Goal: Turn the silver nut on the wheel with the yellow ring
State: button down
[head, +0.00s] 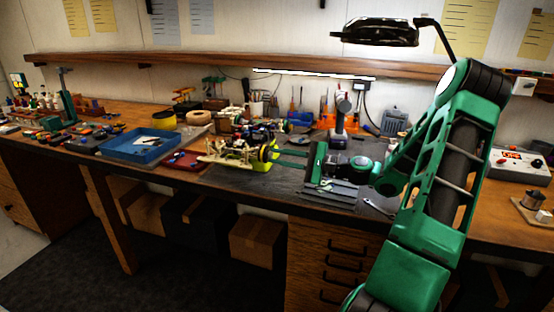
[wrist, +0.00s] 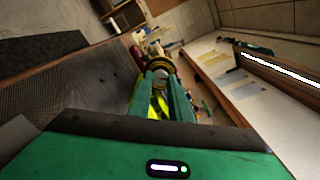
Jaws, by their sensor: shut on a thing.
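The RC car (head: 232,152) sits on the grey mat on the workbench, with its wheel with the yellow ring (head: 264,153) facing my gripper (head: 277,156). In the wrist view the wheel (wrist: 157,60) is straight ahead, dark with a yellow ring. The silver nut (wrist: 159,74) shows as a pale round shape at the wheel's middle, between the tips of my two green fingers (wrist: 162,82). The fingers are shut on the nut from both sides. In the head view the nut is too small to make out.
The car rests by yellow-green supports (head: 245,168). A blue tray (head: 143,147) lies to the left on the bench. A drill (head: 340,120) stands behind my wrist. A grey slatted plate (head: 332,190) and a wrench (head: 376,207) lie below and beside my arm.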

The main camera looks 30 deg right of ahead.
jog(key=n, duration=0.6)
dwell(1.3)
jog(key=c, duration=1.6)
grip_release()
jog(key=v, duration=1)
jog(key=shift+s+d, duration=0.25)
jog(key=shift+s, duration=0.05)
